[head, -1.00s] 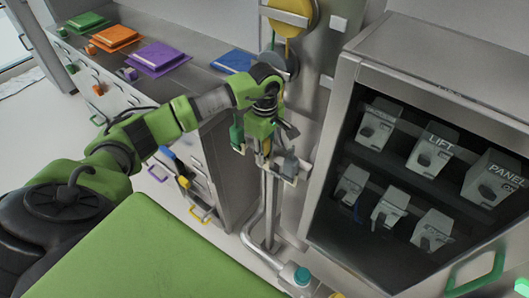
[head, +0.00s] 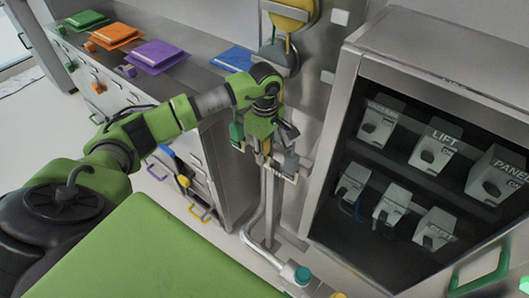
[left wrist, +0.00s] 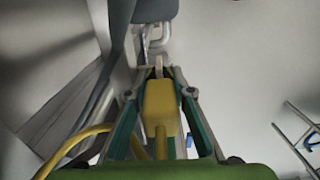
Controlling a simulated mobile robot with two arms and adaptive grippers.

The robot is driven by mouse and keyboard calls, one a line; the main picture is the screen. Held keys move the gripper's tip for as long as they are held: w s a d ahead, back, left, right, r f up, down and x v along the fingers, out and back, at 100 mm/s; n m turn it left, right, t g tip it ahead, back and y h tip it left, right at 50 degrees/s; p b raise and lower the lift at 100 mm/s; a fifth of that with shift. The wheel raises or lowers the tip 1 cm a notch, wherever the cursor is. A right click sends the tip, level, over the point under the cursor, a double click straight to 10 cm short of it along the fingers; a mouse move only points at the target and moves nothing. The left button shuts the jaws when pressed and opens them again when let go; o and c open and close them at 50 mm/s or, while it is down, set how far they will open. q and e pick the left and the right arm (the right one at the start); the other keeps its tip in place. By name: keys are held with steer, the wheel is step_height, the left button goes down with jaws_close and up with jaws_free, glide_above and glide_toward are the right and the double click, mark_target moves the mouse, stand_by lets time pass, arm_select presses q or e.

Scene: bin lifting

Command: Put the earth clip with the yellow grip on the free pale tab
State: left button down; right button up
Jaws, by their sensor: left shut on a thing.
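My left gripper (head: 266,150) is shut on the earth clip's yellow grip. The yellow grip (left wrist: 160,104) sits between its two fingers in the left wrist view, with a pale tip beyond it. In the head view the gripper hides most of the clip. The gripper is at a narrow metal rack with pale tabs (head: 303,172), between a green clip (head: 237,131) and a grey clip (head: 291,161). I cannot tell whether the yellow clip touches a tab, or which tab is free. My right gripper is not in view.
A yellow reel (head: 291,14) and a grey reel (head: 280,60) are on the wall above. An open metal cabinet (head: 345,95) with several labelled switch boxes stands at right. A counter (head: 185,82) with coloured trays is at left. Vertical pipes (head: 268,205) run below the rack.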

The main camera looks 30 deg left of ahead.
arm_select(q)
steer(key=shift+f, duration=0.2)
stand_by(0.6)
steer(key=c, duration=1.7)
jaws_free()
steer(key=shift+s, duration=0.1)
steer(key=shift+r, duration=0.1)
steer(key=shift+r, duration=0.1)
step_height(320, 180, up, 12)
steer(key=shift+f, duration=0.15)
steer(key=shift+s+f, duration=0.1)
steer(key=shift+s, duration=0.05)
